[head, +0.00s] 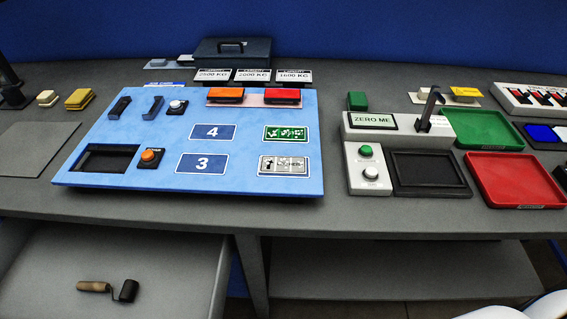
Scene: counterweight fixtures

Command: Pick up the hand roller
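The hand roller (108,289) lies in an open, pale grey drawer or tray (178,262) below the counter at the lower left of the head view. Its tan handle points left and its black roller head is at the right end. Nothing touches it from above. Neither of my grippers can be made out in this view.
The grey counter (300,215) overhangs the drawer's far side. On it are a blue panel (235,155), a control box (366,168), a green tray (482,128) and a red tray (512,180). The drawer floor around the roller is clear.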

